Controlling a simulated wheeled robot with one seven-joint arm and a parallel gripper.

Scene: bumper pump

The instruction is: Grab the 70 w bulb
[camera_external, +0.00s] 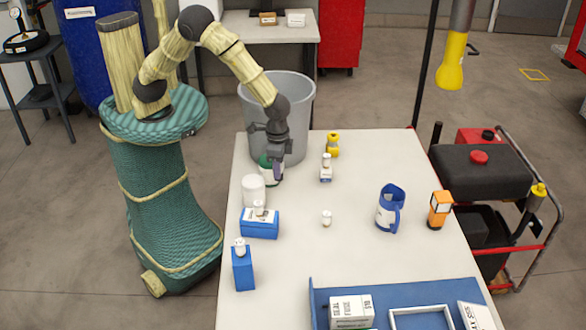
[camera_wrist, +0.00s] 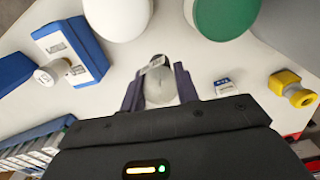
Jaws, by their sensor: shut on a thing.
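In the external view the held bulb is hidden by the fingers.
A white container (camera_external: 254,189) and a blue box (camera_external: 260,226) stand nearby at the left edge. A small labelled box (camera_external: 326,175) and a yellow object (camera_external: 333,144) stand to the right. The table's middle is mostly clear.

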